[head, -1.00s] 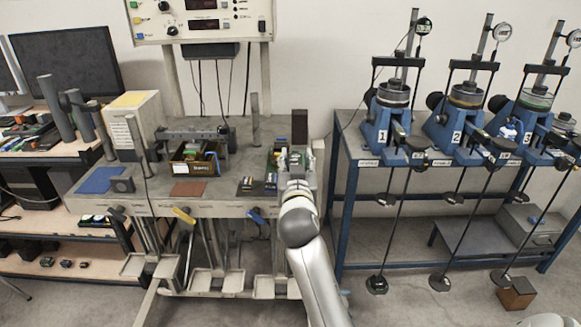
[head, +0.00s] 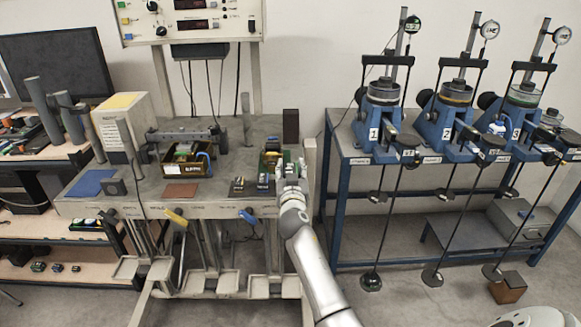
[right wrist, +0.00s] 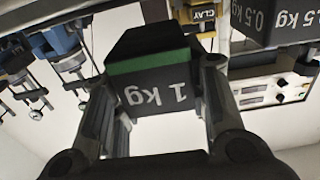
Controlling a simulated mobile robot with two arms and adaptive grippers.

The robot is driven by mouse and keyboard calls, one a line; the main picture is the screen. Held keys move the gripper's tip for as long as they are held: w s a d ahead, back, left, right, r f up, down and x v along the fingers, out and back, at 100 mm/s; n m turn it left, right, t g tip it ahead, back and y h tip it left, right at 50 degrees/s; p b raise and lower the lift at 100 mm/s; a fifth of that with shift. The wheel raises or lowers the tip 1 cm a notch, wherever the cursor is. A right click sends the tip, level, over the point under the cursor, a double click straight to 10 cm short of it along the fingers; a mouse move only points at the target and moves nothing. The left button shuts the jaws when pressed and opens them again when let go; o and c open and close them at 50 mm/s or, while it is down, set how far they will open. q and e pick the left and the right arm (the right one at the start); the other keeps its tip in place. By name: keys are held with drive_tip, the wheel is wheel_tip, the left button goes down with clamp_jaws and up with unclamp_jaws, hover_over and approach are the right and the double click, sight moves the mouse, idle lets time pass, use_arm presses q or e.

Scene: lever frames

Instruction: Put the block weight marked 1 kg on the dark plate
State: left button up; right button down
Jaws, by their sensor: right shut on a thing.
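The block weight marked 1 kg (right wrist: 150,90) is dark grey with a green band. In the right wrist view it sits between the two fingers of my right gripper (right wrist: 160,72), which is shut on it. In the head view my right gripper (head: 289,170) is over the right end of the grey table; the held block cannot be made out clearly there. A small dark patch (head: 238,188) lies near the table's front edge, left of the gripper; I cannot tell whether it is the dark plate.
The grey table (head: 225,168) also bears a blue mat (head: 90,183), a brown mat (head: 182,191) and an open box (head: 188,172). A dark upright block (head: 290,126) stands behind the gripper. Other block weights (right wrist: 268,20) show close by. Blue lever frames (head: 380,128) stand on the right.

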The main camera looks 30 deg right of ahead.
drive_tip(key=shift+w+f, duration=0.1)
drive_tip(key=shift+f, duration=0.7)
drive_tip(key=shift+f, duration=0.1)
drive_tip(key=c, duration=1.2)
unclamp_jaws()
drive_tip(key=shift+f, duration=0.2)
drive_tip(key=o, duration=0.3)
drive_tip(key=shift+a, duration=0.1)
drive_tip(key=shift+o, duration=0.2)
drive_tip(key=shift+r, duration=0.15)
drive_tip(key=shift+s+a, duration=0.15)
drive_tip(key=shift+s, duration=0.2)
drive_tip(key=b+v, duration=0.1)
drive_tip(key=v, duration=1)
drive_tip(key=shift+s, duration=0.25)
